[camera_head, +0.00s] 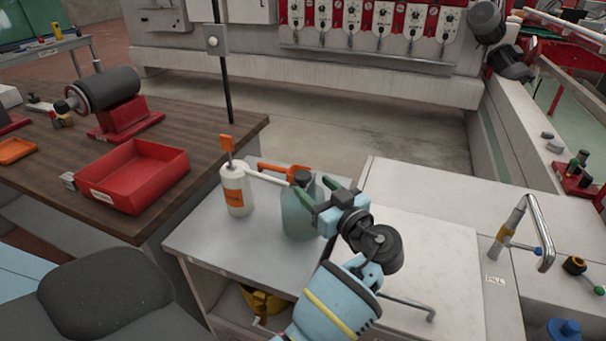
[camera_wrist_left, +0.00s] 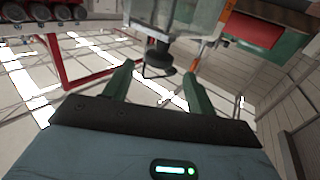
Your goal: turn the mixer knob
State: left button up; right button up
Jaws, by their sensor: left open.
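I cannot tell for certain which part is the mixer knob. A chrome tap (camera_head: 519,226) with a thin blue lever stands on the white worktop at the right. A black and yellow knob (camera_head: 574,265) sits to its right. My left gripper (camera_head: 314,189) is open, far to the left of both, at the neck of a translucent green bottle (camera_head: 297,218) with a dark cap. In the left wrist view, which looks upside down, the dark cap (camera_wrist_left: 158,61) appears beyond and between the parted fingers (camera_wrist_left: 157,88). Contact is unclear. My right gripper is out of view.
A white bottle with an orange top (camera_head: 235,190) stands left of the green bottle. A red tray (camera_head: 132,176) and a dark roller (camera_head: 108,88) are on the wooden table. A black seat (camera_head: 105,294) is at lower left. The white worktop (camera_head: 420,240) is mostly clear.

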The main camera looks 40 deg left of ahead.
aim_at(307, 179)
pick_arm(q)
jog(key=p+x, duration=0.1)
jog(key=x, duration=0.4)
jog(key=shift+r, duration=0.15)
jog(key=shift+w+a, duration=0.25)
jog(key=shift+a, duration=0.25)
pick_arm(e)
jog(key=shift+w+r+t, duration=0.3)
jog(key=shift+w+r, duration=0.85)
pick_arm(q)
jog(key=c, duration=0.9)
